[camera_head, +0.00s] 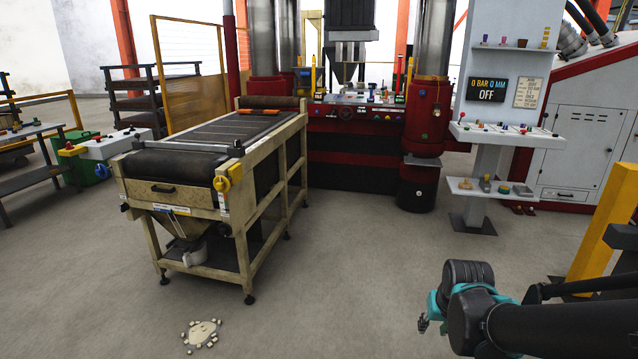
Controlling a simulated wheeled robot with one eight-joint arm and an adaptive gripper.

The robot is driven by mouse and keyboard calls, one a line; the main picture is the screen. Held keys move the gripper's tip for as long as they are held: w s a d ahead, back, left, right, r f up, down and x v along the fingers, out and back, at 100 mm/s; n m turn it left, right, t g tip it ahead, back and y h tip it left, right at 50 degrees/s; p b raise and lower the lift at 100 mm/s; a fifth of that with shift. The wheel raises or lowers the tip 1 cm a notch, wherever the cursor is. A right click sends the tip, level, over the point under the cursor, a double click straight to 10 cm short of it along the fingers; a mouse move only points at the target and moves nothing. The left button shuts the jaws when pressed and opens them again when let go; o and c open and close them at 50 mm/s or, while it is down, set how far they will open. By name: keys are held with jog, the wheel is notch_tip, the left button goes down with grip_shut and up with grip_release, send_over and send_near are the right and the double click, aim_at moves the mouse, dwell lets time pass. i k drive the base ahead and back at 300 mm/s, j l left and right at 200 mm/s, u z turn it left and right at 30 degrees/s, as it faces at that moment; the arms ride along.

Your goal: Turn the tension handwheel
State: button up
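A small yellow wheel or knob (222,184) sits at the near right corner of the belt conveyor (205,200), beside the front roller. It looks like the tension handwheel, but its label is too small to read. A dark round wheel (346,113) also shows on the front of the red press. My gripper (424,322) is at the lower right, low over the open floor, well to the right of the conveyor and apart from both wheels. Its fingers are small and partly hidden by my arm, so I cannot tell their opening.
Pale crumbs (203,332) lie on the floor before the conveyor. A yellow post (608,235) stands at the right, near my arm. A white control stand (490,140) with a display reading OFF stands back right. The floor between conveyor and arm is clear.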

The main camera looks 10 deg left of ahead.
aim_at(225, 229)
jog(key=i+j+u, duration=0.15)
jog(key=i, duration=1.65)
jog(key=i+l+z, duration=0.2)
jog(key=i+z, duration=0.15)
jog(key=i, duration=0.15)
jog(key=i+z, duration=0.7)
jog(key=i, duration=0.3)
jog(key=i+u, duration=0.1)
jog(key=u, duration=4.7)
